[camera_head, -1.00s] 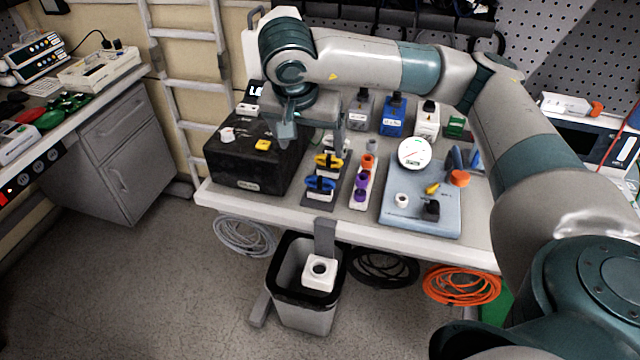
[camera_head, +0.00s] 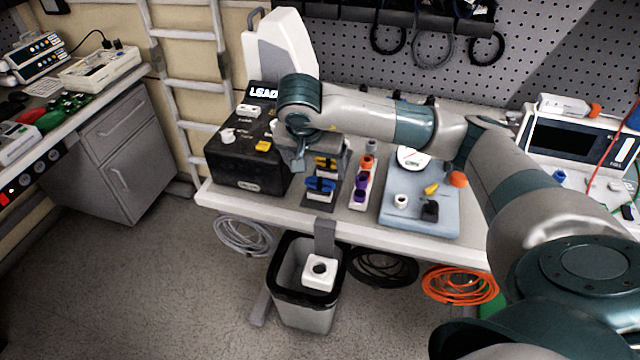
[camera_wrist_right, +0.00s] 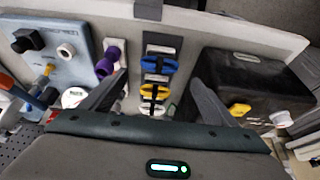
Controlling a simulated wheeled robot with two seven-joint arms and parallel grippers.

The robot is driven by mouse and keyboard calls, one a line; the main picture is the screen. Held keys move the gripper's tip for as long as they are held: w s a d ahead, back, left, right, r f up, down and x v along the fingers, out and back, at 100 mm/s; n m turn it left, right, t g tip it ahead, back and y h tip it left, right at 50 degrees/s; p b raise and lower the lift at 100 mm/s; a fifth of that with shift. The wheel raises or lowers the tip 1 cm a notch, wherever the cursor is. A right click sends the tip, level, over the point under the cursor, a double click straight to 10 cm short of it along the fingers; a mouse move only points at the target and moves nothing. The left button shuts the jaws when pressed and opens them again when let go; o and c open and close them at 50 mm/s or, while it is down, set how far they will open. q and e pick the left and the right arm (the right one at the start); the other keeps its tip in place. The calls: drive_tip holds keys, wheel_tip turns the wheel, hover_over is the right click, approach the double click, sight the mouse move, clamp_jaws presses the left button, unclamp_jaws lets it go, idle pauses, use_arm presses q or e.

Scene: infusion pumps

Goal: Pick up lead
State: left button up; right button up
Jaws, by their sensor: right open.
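A blue lead bundle (camera_head: 320,184) and a yellow lead bundle (camera_head: 325,162) sit on grey holders on the table, the blue one nearer the front edge. In the right wrist view the blue bundle (camera_wrist_right: 158,65) and the yellow bundle (camera_wrist_right: 155,91) lie between the two finger lines. My right gripper (camera_head: 318,166) is open and empty, close above the leads, and partly covers the yellow one. Its fingers (camera_wrist_right: 158,78) spread to either side in the wrist view. I cannot tell its exact height. My left gripper is not in view.
A black box (camera_head: 228,175) stands left of the leads. A white strip with purple and orange caps (camera_head: 360,188) and a blue-grey device (camera_head: 420,218) stand to the right. A bin (camera_head: 305,312) is below the table (camera_head: 385,236).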

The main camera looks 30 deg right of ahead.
sight(320, 178)
drive_tip(key=shift+x, duration=0.9)
drive_tip(key=shift+r, duration=0.1)
drive_tip(key=shift+d+f+p, duration=0.3)
drive_tip(key=shift+f+p, duration=0.45)
drive_tip(key=shift+p, duration=0.15)
drive_tip(key=p+x, duration=0.1)
drive_tip(key=x, duration=0.1)
drive_tip(key=shift+w+d+f, duration=0.1)
drive_tip(key=shift+f, duration=0.3)
drive_tip(key=shift+w+d+f, duration=0.1)
drive_tip(key=shift+f, duration=0.3)
drive_tip(key=c, duration=1.2)
